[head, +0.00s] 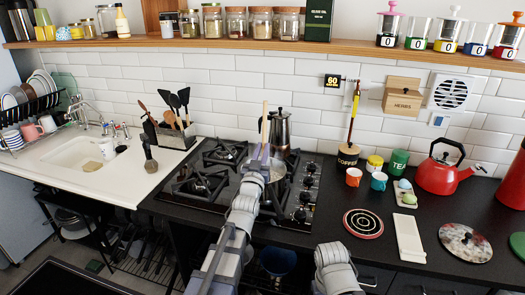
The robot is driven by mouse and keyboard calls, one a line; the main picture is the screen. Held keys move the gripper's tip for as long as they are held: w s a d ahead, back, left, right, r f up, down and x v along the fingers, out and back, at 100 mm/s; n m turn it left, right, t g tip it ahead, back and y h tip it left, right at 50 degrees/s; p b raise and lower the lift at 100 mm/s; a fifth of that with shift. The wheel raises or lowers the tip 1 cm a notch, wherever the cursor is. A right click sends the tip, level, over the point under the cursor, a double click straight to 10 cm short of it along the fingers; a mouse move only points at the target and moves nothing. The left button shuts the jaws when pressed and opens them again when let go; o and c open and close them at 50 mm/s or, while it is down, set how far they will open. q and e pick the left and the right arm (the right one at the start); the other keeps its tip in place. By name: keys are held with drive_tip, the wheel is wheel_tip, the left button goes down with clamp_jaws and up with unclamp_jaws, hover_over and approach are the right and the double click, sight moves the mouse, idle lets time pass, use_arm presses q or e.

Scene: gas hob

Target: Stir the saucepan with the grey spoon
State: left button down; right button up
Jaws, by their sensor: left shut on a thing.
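My left gripper (264,160) is over the hob, shut on an upright utensil whose pale tan handle (264,122) sticks up above the jaws. I take it for the spoon; its lower end is hidden, so a grey part cannot be made out. The saucepan (278,172) stands on a right-hand burner of the hob, directly behind and under the gripper, which hides most of it. I cannot tell whether the spoon touches the pan's bottom. My right arm shows at the bottom centre, with no gripper fingers visible.
A moka pot (279,130) stands behind the saucepan. The left burners of the hob (205,180) are free. A utensil holder (172,135) is left of the hob. Cups, a striped round mat (363,223), a white spoon rest (409,238) and a red kettle (447,175) are right.

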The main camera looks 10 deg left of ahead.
wheel_tip(320, 180, up, 8)
drive_tip(key=p, duration=0.7)
drive_tip(key=shift+p, duration=0.4)
drive_tip(key=shift+r, duration=0.1)
wheel_tip(320, 180, up, 5)
drive_tip(key=p, duration=0.5)
